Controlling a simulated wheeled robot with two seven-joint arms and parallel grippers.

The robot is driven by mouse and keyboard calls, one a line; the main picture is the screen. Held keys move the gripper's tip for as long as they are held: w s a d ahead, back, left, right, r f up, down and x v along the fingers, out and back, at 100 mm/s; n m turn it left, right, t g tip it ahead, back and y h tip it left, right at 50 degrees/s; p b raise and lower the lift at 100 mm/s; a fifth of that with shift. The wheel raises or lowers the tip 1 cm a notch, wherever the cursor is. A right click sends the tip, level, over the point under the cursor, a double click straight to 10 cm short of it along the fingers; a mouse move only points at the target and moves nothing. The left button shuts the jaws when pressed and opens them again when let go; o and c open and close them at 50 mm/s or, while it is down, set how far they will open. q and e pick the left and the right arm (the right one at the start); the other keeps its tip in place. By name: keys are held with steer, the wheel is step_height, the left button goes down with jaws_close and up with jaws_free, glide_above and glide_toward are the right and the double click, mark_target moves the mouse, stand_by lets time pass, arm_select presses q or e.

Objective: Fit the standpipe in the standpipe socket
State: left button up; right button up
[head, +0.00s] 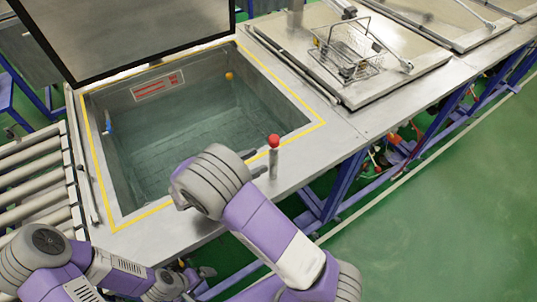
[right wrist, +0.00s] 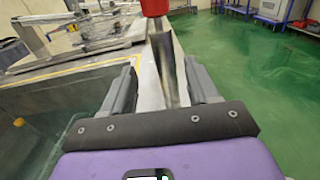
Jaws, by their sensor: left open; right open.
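The standpipe appears to be the upright metal pipe with a red top (head: 273,158) on the bench rim at the tank's right front corner. In the right wrist view the pipe (right wrist: 169,70) stands between the finger lines, its red top cut by the upper edge. My right gripper (right wrist: 160,85) is open, with gaps beside the pipe; in the head view the gripper (head: 259,164) is partly hidden by my wrist. My left gripper (head: 196,273) is low at the front, below the bench edge, and open. I cannot make out the standpipe socket.
The water-filled tank (head: 117,201) has a yellow-edged rim and a raised lid (head: 130,35) behind. An orange ball (head: 229,76) is at its far wall. A wire basket (head: 343,50) sits on a closed lid at right. Rollers (head: 32,165) lie at left.

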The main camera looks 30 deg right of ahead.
mark_target(274, 155)
steer(key=d, duration=0.6)
steer(key=shift+s+d, duration=0.2)
steer(key=shift+d, duration=0.2)
steer(key=shift+a, duration=0.1)
jaws_close()
